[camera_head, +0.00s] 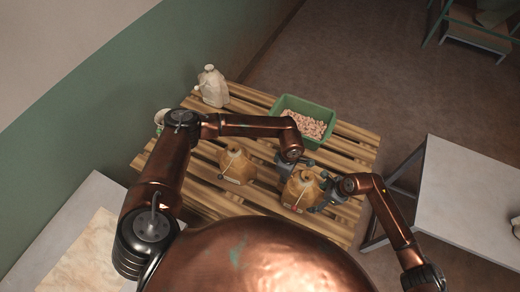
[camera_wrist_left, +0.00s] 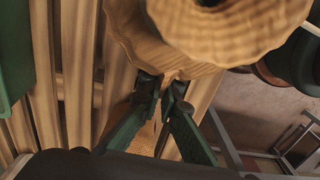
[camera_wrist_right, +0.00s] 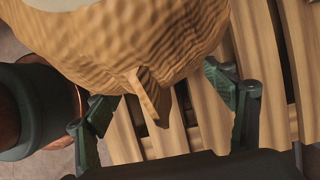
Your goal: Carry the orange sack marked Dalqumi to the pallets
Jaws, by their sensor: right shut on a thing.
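An orange-tan sack (camera_head: 301,190) with a tied neck and a small red mark stands at the front of the slatted pallets (camera_head: 345,160). I cannot read any name on it. My right gripper (camera_head: 322,193) is shut on this sack at its right side; the sack fills the top of the right wrist view (camera_wrist_right: 130,40). My left gripper (camera_head: 285,163) is at the sack's far left side. In the left wrist view its fingers (camera_wrist_left: 163,88) are close together under the sack (camera_wrist_left: 230,30); whether they pinch its fabric is unclear.
A similar tan sack (camera_head: 237,165) stands to the left, a white sack (camera_head: 212,88) at the back left. A green crate (camera_head: 332,122) of nuts lies behind. A green wall bounds the left.

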